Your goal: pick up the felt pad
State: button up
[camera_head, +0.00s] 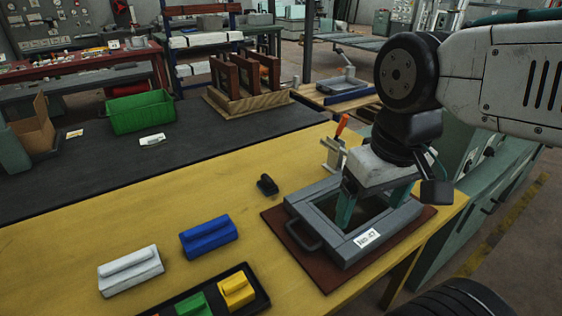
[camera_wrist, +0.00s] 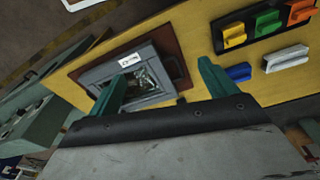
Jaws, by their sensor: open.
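A thin reddish-brown pad (camera_head: 272,223), which I take to be the felt pad, lies flat on the yellow tabletop. A grey rectangular frame (camera_head: 352,250) with a handle and a white label sits on it and hides most of it. In the wrist view the pad (camera_wrist: 167,42) shows as a border past the frame (camera_wrist: 148,97). My gripper (camera_head: 372,213) points down over the frame, with its teal fingers spread apart and nothing between them. The fingers (camera_wrist: 163,72) also show in the wrist view, one overlapping the frame. I cannot tell whether they touch it.
A white block (camera_head: 131,271), a blue block (camera_head: 209,237) and a black tray (camera_head: 262,297) with green and yellow blocks lie to the left. A small black object (camera_head: 267,185) and a metal clamp (camera_head: 333,155) with a red handle stand near the frame. The left yellow tabletop has free room.

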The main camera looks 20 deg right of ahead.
aim_at(267, 185)
jog(key=k, duration=1)
jog(key=z, duration=1.4)
jog(key=i, duration=0.95)
jog(key=u, duration=1.85)
jog(key=i, duration=0.5)
jog(key=z, duration=0.1)
